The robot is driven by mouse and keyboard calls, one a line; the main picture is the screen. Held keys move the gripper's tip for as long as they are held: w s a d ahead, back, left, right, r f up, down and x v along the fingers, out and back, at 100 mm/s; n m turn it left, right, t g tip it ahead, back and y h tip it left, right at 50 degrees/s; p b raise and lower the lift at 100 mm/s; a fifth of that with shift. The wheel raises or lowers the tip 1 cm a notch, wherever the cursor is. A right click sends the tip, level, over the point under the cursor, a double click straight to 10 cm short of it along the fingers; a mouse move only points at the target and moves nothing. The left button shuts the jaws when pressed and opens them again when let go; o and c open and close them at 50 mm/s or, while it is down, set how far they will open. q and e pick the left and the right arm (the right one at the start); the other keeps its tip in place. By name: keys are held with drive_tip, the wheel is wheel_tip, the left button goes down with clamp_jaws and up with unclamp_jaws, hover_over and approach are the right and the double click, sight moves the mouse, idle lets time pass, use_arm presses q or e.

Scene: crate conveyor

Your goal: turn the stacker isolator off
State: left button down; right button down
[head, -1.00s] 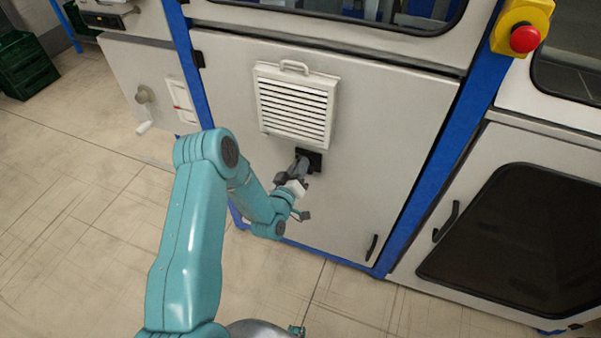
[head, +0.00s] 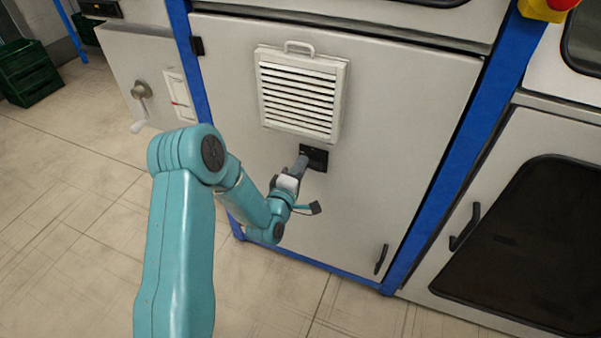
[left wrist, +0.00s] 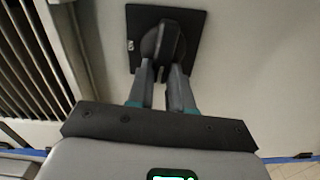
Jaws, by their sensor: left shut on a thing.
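The stacker isolator (head: 316,158) is a black square plate on the pale cabinet door, just below the louvred vent. In the left wrist view the isolator plate (left wrist: 194,28) carries a dark rotary knob (left wrist: 163,42). My left gripper (head: 302,163) reaches the isolator from the lower left in the head view. In the left wrist view my left gripper (left wrist: 162,75) has its two fingers closed on the knob. The fingers cover part of the knob, and its exact angle is hard to read. My right gripper is not in view.
A white louvred vent (head: 299,92) with a handle sits above the isolator. The cabinet door (head: 370,130) has a black handle (head: 381,259) at lower right. A crank (head: 140,92) is at left. Green crates (head: 28,72) stand at far left. The tiled floor is clear.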

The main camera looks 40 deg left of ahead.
use_arm(q)
drive_tip(key=shift+f+n+b, duration=0.15)
drive_tip(key=shift+n+b, duration=0.3)
drive_tip(key=shift+n, duration=0.15)
drive_tip(key=c, duration=1)
unclamp_jaws()
drive_tip(key=p+v, duration=0.6)
drive_tip(key=v, duration=1)
drive_tip(key=shift+s, duration=0.2)
